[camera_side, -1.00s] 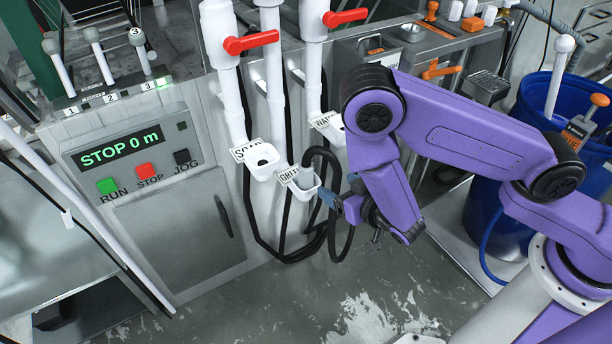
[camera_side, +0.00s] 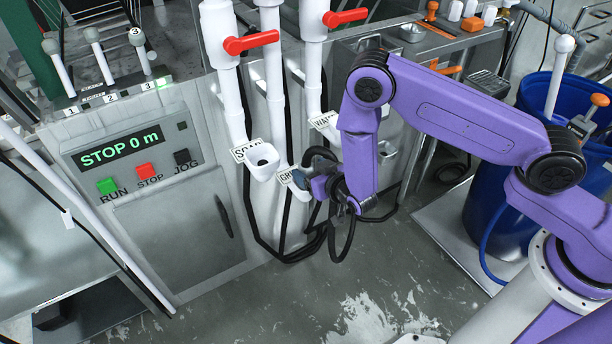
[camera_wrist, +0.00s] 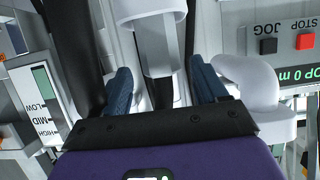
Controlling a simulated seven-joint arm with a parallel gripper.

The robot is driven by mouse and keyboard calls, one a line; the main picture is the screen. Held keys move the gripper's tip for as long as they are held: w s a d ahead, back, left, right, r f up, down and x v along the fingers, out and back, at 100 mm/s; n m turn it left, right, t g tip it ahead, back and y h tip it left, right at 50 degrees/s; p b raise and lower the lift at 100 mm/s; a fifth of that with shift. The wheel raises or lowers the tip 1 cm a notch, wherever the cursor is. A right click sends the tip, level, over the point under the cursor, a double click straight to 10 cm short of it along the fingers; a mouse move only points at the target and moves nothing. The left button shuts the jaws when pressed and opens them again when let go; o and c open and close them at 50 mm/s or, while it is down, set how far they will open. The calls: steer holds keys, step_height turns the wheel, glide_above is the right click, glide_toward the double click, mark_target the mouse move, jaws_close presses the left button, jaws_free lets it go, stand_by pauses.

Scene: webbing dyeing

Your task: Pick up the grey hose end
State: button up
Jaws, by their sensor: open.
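The grey hose end (camera_wrist: 157,52) shows in the wrist view as a pale grey tube standing at a white cup (camera_wrist: 147,10). In the side view this cup (camera_side: 290,178) has a tag starting "GR", and my gripper hides most of it and the hose end. A black hose (camera_side: 318,154) arches above the cup. My gripper (camera_wrist: 161,72) is open, with one blue finger on each side of the hose end and a visible gap to each. In the side view my gripper (camera_side: 308,184) is at the cup from the right.
The soap cup (camera_side: 262,162) is close on the left and the water cup (camera_side: 327,122) is behind on the right. White pipes with red valve handles (camera_side: 252,42) rise behind. Black hoses (camera_side: 262,238) hang below. A control panel (camera_side: 128,160) reads "STOP 0 m". A blue barrel (camera_side: 492,218) stands right.

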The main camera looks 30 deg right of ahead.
mark_target(303, 164)
steer(key=shift+x, duration=2.45)
steer(key=shift+w+a+r, duration=0.1)
steer(key=shift+r, duration=0.05)
steer(key=c, duration=1.2)
